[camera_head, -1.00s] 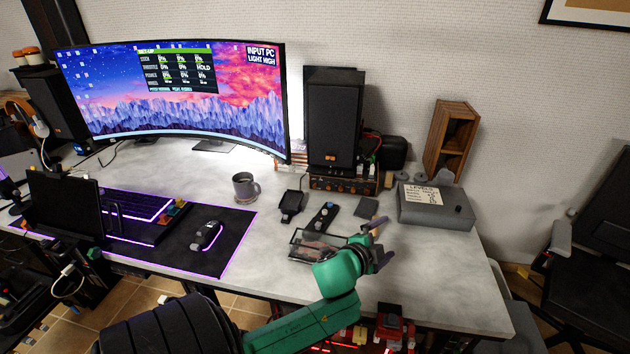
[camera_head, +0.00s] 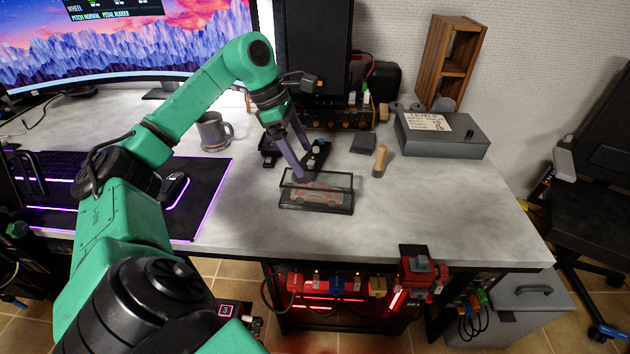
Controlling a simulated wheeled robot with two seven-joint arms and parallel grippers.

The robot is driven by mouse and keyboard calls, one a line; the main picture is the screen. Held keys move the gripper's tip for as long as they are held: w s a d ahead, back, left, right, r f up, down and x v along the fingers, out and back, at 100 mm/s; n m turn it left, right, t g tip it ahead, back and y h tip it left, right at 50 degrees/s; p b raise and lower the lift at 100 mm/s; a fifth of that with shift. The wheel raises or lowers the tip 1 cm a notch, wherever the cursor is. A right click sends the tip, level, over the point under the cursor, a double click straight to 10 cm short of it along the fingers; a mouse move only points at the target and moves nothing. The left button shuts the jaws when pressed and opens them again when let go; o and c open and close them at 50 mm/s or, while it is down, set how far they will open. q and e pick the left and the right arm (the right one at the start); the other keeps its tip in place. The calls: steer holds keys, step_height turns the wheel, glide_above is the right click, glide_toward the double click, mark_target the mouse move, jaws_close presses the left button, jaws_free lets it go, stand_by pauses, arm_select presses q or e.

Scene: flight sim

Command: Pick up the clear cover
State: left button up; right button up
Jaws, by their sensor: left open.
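The clear cover (camera_head: 318,182) is a see-through box with dark edges, standing on the desk over a small red car (camera_head: 316,194) on a dark base. My left gripper (camera_head: 305,177) comes down from the upper left, its purple fingers pointing down at the cover's back left edge. It is open. Whether the fingers touch the cover I cannot tell. My right gripper is not in view.
A wooden peg (camera_head: 380,161) stands right of the cover. A dark panel with knobs (camera_head: 318,154) lies behind it. A grey box with a label (camera_head: 441,133) is at the back right. A mug (camera_head: 214,131) stands left. The desk front right is clear.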

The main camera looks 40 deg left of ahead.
mark_target(315, 179)
arm_select(q)
steer(key=x, duration=0.9)
steer(key=shift+w+d+f, duration=0.1)
steer(key=shift+d+f, duration=0.1)
steer(key=shift+f, duration=0.1)
steer(key=shift+c, duration=0.3)
steer(key=c, duration=1.1)
step_height(315, 179, up, 20)
steer(key=p, duration=0.5)
